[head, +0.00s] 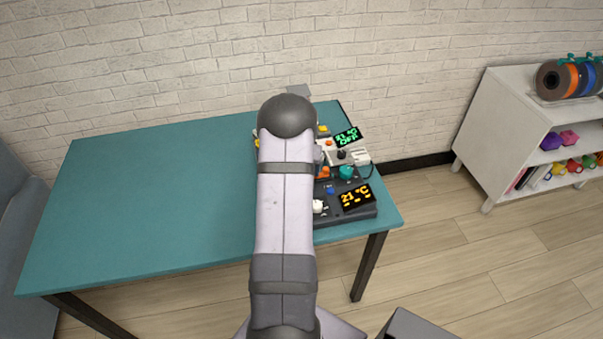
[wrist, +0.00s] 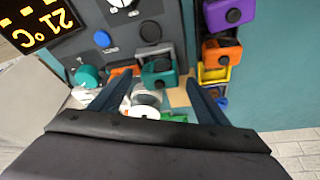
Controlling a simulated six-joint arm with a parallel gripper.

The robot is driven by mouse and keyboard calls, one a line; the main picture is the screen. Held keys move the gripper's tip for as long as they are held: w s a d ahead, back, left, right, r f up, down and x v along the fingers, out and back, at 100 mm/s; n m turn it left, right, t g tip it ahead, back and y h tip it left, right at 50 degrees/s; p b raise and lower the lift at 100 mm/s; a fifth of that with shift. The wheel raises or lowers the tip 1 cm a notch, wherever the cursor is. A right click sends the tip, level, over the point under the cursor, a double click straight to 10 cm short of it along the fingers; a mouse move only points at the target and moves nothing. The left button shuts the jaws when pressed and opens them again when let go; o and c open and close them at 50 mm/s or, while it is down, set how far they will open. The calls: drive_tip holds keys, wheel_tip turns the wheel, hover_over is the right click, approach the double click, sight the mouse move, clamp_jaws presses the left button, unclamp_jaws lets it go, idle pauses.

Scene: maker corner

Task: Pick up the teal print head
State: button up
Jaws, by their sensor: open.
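The teal print head (wrist: 160,73) shows in the wrist view as a small block with a dark round centre. It sits at the edge of the dark grey station. My gripper (wrist: 158,80) is open, with one finger on each side of the print head in the picture; I cannot tell the height gap between them. A second, rounder teal thing (wrist: 88,76) lies left of the left finger; it also shows in the head view (head: 347,172). My arm hides the print head in the head view.
A rack on the right of the wrist view holds a purple block (wrist: 228,14), an orange block (wrist: 222,52) and a yellow one (wrist: 214,74). A white object (wrist: 146,98) lies between the fingers. The left of the teal table (head: 150,190) is clear.

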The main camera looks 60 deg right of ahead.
drive_tip(key=shift+f, duration=0.2)
drive_tip(key=shift+c, duration=0.2)
drive_tip(key=c, duration=1.1)
drive_tip(key=shift+d+r, duration=0.1)
